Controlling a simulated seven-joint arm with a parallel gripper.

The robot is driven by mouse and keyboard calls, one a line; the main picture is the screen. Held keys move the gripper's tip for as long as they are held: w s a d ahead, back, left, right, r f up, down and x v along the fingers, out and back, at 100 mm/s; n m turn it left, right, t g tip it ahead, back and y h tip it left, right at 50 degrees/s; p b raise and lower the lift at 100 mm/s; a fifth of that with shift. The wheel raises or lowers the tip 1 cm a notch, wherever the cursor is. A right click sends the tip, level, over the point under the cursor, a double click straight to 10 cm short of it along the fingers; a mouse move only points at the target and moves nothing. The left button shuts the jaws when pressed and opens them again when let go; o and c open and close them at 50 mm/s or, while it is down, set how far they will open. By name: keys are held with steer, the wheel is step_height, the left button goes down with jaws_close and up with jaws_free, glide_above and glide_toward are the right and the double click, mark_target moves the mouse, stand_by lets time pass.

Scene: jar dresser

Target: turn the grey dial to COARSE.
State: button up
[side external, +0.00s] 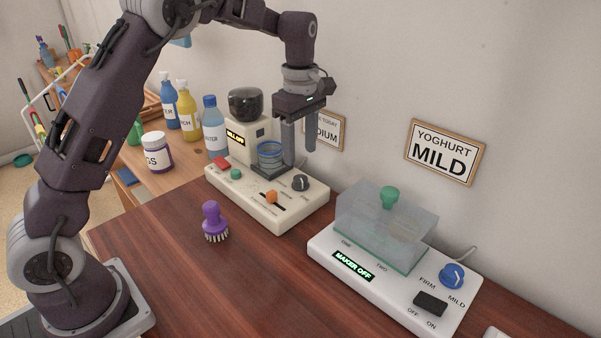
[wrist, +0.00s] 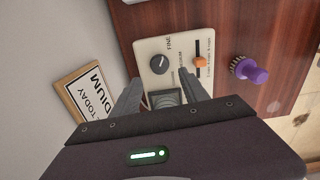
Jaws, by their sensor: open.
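The grey dial (side external: 300,183) sits on the right part of the cream grinder base (side external: 283,217), near the wall. In the wrist view the dial (wrist: 159,64) shows just beyond my fingertips, with FINE and other small lettering around it. Its pointer setting is too small to tell, and I cannot read COARSE. My gripper (side external: 299,155) points down above the back of the base, open and empty. In the wrist view its fingers (wrist: 160,80) are spread, one to each side of the dial's near side. I see no contact with the dial.
An orange slider (side external: 271,197) is in front of the dial. A wall sign ending in "DIUM" (side external: 329,131) is behind. A purple brush (side external: 213,221) and yoghurt maker (side external: 390,270) flank the base.

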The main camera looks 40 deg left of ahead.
mark_target(300, 178)
step_height(300, 178, down, 7)
steer(key=shift+f, duration=0.1)
jaws_close()
stand_by(0.3)
